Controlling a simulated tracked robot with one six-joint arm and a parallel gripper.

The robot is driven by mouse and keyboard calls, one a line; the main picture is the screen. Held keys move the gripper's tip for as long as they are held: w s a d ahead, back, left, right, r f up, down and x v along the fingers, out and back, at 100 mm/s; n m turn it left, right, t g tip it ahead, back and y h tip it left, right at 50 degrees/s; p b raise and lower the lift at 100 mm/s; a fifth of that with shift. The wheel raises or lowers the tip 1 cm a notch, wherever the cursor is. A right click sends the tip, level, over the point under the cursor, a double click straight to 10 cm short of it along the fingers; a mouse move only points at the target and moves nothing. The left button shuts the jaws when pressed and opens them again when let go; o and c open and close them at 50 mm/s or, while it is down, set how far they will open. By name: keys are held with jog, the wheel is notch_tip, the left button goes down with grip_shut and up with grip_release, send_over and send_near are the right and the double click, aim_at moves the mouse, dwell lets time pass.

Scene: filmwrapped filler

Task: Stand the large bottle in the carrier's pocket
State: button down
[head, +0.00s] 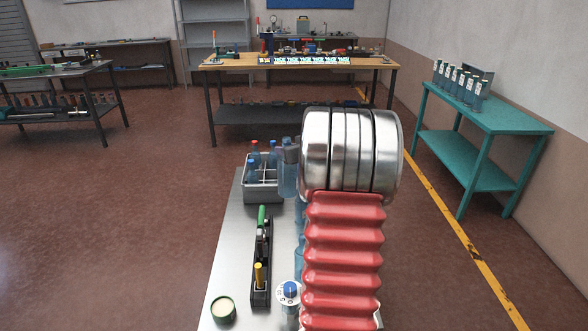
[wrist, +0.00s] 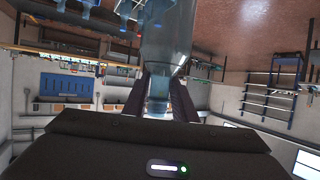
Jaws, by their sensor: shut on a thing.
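The grey carrier (head: 262,192) stands on the far part of the metal table, with small blue bottles, some red-capped, in its divided pockets. The large translucent blue bottle (head: 287,180) hangs at the carrier's right side, partly hidden by my arm; I cannot tell its height above the table. In the wrist view my gripper (wrist: 160,88) is shut on the neck of the large bottle (wrist: 166,42), whose body extends away from the jaws. The picture there is upside down. In the head view the jaws are mostly hidden behind my arm.
A green tin (head: 222,309) is at the near left edge. A blue-capped item (head: 289,290) and other blue bottles (head: 299,248) stand beside my arm. The table's left strip is clear.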

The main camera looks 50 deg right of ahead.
jog(key=a+r+n+y, duration=0.2)
jog(key=a+r, duration=0.3)
jog(key=r, duration=0.3)
jog(key=a+r+n+y, duration=0.1)
jog(key=a+r, duration=0.4)
jog(key=r, duration=0.3)
jog(key=s+a+r+n+y, duration=0.1)
jog(key=s+a+r+y, duration=0.1)
jog(key=s+a+r, duration=0.6)
jog(key=a+r, duration=0.2)
jog(key=a, duration=0.2)
jog(key=shift+r+n+t, duration=0.15)
jog(key=shift+n+t, duration=0.15)
jog(key=shift+t, duration=0.1)
jog(key=shift+a, duration=0.1)
